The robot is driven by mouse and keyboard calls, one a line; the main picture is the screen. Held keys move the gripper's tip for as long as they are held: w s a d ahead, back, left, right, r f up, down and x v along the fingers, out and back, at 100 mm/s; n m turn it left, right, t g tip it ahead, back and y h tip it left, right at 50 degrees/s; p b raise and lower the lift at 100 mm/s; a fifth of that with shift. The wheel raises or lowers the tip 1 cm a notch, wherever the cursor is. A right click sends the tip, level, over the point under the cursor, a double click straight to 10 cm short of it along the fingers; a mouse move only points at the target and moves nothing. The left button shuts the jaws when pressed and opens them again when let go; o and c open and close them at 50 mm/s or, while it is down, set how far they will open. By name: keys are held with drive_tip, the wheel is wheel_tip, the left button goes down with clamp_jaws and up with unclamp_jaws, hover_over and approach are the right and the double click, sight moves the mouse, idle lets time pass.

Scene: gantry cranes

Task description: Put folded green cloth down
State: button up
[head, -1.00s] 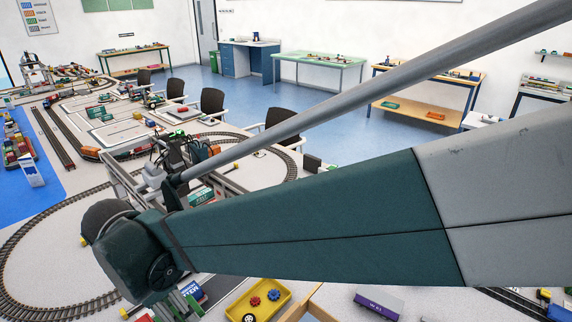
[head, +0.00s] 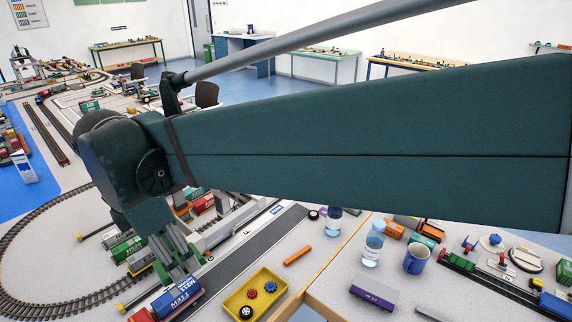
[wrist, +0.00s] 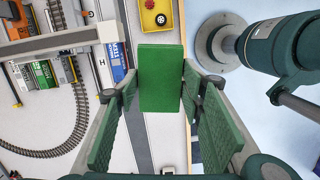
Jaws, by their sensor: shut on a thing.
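The folded green cloth (wrist: 162,78) is a flat, bright green rectangle in the wrist view. My gripper (wrist: 160,97) is shut on it, with a textured green finger pad at each side of its lower part. The cloth is over the table, its far end near a yellow tray (wrist: 156,18). I cannot tell its height above the table. In the head view my gripper (head: 178,252) points down over the model railway, and I cannot make out the cloth there.
The yellow tray (head: 255,297) holds small wheels. A blue wagon (head: 177,298) lies left of it. A grey strip of roadway (head: 245,245) runs alongside. A bottle (head: 373,243), a mug (head: 416,259) and a purple wagon (head: 372,292) stand on the right. Curved track (head: 25,225) is at left.

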drive_tip(key=w+d+m, duration=0.2)
drive_tip(key=w+d, duration=0.5)
drive_tip(key=d, duration=0.3)
drive_tip(key=w+d+m+p, duration=0.1)
drive_tip(key=w+d+m, duration=0.1)
drive_tip(key=w+d, duration=0.6)
drive_tip(key=w+d+m, duration=0.2)
drive_tip(key=w+d, duration=0.3)
drive_tip(key=d, duration=0.7)
drive_tip(key=w+d+m+g, duration=0.15)
drive_tip(key=d+m, duration=0.25)
drive_tip(key=d, duration=2)
drive_tip(key=s+d+m, duration=0.2)
drive_tip(key=s+d, duration=0.3)
drive_tip(key=d, duration=0.7)
drive_tip(key=s+d+m+p, duration=0.15)
drive_tip(key=s+d, duration=0.25)
drive_tip(key=d, duration=0.8)
drive_tip(key=s+d+m, duration=0.3)
drive_tip(key=s+d, duration=0.2)
drive_tip(key=d, duration=0.7)
wheel_tip(320, 180, down, 26)
drive_tip(key=shift+g, duration=0.35)
drive_tip(key=shift+s+f, duration=0.1)
drive_tip(key=shift+f+b, duration=0.65)
drive_tip(key=shift+f, duration=2.45)
